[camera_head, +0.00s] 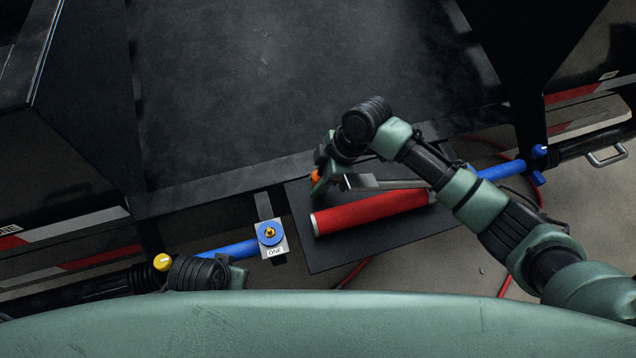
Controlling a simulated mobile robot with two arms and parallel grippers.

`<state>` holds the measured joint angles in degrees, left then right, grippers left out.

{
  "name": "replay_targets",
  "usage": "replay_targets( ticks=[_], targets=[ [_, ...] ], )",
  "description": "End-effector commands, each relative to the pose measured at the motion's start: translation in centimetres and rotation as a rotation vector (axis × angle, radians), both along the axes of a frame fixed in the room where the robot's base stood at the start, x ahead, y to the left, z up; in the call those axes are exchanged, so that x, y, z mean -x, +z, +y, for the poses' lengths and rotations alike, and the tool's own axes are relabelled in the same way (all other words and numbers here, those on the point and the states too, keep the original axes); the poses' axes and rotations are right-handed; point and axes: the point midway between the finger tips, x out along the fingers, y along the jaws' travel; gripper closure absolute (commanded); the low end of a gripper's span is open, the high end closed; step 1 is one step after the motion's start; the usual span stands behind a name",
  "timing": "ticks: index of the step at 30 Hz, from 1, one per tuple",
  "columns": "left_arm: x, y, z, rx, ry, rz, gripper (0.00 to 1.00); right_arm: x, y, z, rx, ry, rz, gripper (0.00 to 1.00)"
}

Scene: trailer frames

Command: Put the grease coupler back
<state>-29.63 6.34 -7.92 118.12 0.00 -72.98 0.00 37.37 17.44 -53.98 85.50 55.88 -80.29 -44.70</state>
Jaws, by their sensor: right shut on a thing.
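My right gripper (318,180) reaches in from the right and is shut at the left end of its arm. A small orange piece (315,177) shows at its fingertips; it looks like the grease coupler, but most of it is hidden. A red cylinder with pale ends (370,211), likely the grease gun body, lies on a dark flat board (345,254) just below the gripper. A grey bar (385,184) runs above the cylinder, partly behind my arm. A part of my left arm shows at the lower left; its gripper is out of view.
A plate marked ONE (275,252) bears a blue disc (270,233) with a yellow fitting (269,232), left of the board. Blue bars (232,248) run along the dark trailer frame (250,90). A red hose (505,284) lies on the concrete floor.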

Motion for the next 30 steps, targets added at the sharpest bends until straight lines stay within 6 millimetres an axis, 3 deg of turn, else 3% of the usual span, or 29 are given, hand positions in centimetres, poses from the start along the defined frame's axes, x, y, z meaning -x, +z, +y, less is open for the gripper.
replay_targets(
  ticks=[13,14,16,28,30],
  targets=[
    [0.0,0.8,0.0,0.000,0.001,-0.004,1.00,0.0,-1.0,0.0,0.000,0.001,0.000,1.00],
    [-0.1,0.9,0.0,0.000,0.001,-0.006,1.00,0.0,-1.1,0.0,0.000,0.001,0.000,0.67],
    [-0.1,0.9,0.0,0.000,0.001,-0.006,1.00,0.0,-1.0,0.0,0.000,0.001,0.000,0.48],
    [-0.2,1.1,0.0,0.001,0.001,-0.010,1.00,-0.1,-0.4,-0.1,0.000,0.001,-0.001,0.48],
    [0.1,0.0,0.1,-0.001,0.000,0.003,1.00,-0.1,0.4,-0.4,0.000,-0.001,-0.003,0.48]
  ],
)
